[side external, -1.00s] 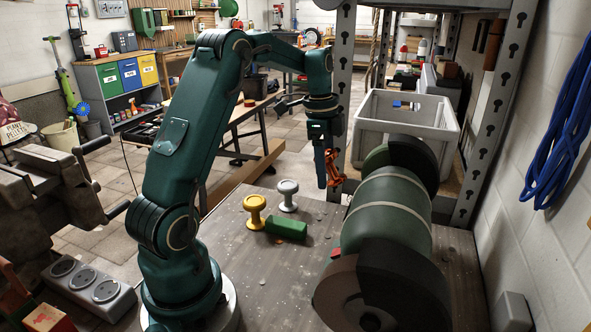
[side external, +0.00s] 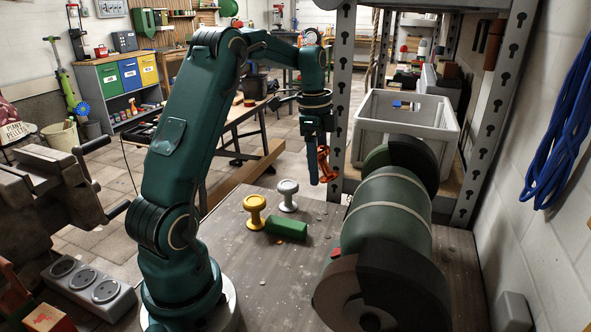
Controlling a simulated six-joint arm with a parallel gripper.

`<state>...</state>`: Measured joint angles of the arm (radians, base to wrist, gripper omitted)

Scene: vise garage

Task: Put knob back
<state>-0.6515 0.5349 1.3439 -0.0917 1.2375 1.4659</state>
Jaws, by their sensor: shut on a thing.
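My gripper (side external: 320,172) hangs pointing down above the far edge of the workbench, in front of the grey shelf post. It is shut on an orange-red knob (side external: 324,158), which shows just right of the near finger and is partly hidden by it. The knob is held clear of the bench top. A yellow spool-shaped knob (side external: 255,211) and a silver one (side external: 288,195) stand upright on the bench, below and left of my gripper. A green block (side external: 287,229) lies beside them.
A green bench grinder (side external: 388,219) fills the right of the bench (side external: 266,290). A grey open bin (side external: 403,134) stands on the shelf behind it. A dark vise (side external: 50,195) and a grey block with round discs (side external: 92,284) are at left.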

